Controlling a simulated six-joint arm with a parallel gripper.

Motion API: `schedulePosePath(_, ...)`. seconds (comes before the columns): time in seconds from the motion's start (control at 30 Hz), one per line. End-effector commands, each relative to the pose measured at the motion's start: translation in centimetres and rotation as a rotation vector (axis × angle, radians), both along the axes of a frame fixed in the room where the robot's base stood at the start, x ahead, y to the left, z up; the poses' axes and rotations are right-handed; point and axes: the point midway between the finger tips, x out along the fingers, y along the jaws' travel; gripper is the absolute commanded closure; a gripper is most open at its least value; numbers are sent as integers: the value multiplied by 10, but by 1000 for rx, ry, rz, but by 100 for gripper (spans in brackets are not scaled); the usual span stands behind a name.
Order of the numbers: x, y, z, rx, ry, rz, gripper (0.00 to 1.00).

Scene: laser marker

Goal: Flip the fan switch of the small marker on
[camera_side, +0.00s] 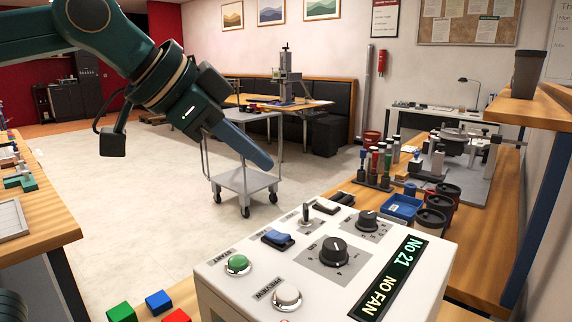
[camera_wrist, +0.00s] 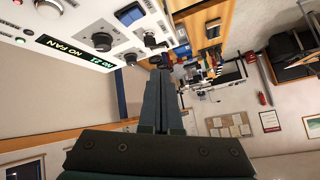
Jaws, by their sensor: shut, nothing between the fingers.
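The small marker's white control box (camera_side: 222,284) fills the lower middle of the side view. Its display (camera_side: 388,280) reads "No 21 NO FAN".
A green button (camera_side: 237,264) and a white button (camera_side: 287,296) are at the panel's left. Dark cups (camera_side: 432,221), a blue tray (camera_side: 401,207) and upright coloured-handled tools (camera_side: 374,165) stand beyond the box. A wall shelf (camera_side: 530,108) overhangs at right. The air above the panel is clear.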

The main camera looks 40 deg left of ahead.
Motion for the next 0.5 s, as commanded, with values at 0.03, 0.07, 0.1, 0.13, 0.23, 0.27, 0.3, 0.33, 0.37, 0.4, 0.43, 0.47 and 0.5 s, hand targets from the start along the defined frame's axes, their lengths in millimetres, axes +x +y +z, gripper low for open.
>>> schedulePosePath(0.03, -1, -3, -7, 2, 4, -3, 100)
schedulePosePath(0.07, -1, -4, -11, 1, 3, -4, 100)
schedulePosePath(0.1, -2, -6, -16, 1, 3, -5, 100)
schedulePosePath(0.13, -2, -7, -20, 2, 3, -6, 100)
schedulePosePath(0.23, -1, -11, -34, 2, 4, -3, 100)
schedulePosePath(0.27, -1, -13, -38, 2, 3, -4, 100)
schedulePosePath(0.3, -1, -14, -43, 1, 3, -5, 100)
schedulePosePath(0.33, -2, -16, -46, 1, 2, -5, 100)
schedulePosePath(0.37, -1, -16, -50, 2, 3, -4, 100)
schedulePosePath(0.4, -1, -18, -54, 2, 2, -3, 100)
schedulePosePath(0.43, -1, -19, -57, 2, 3, -3, 100)
schedulePosePath(0.47, -1, -19, -59, 2, 3, -3, 100)
schedulePosePath(0.5, -1, -20, -62, 2, 2, -2, 100)
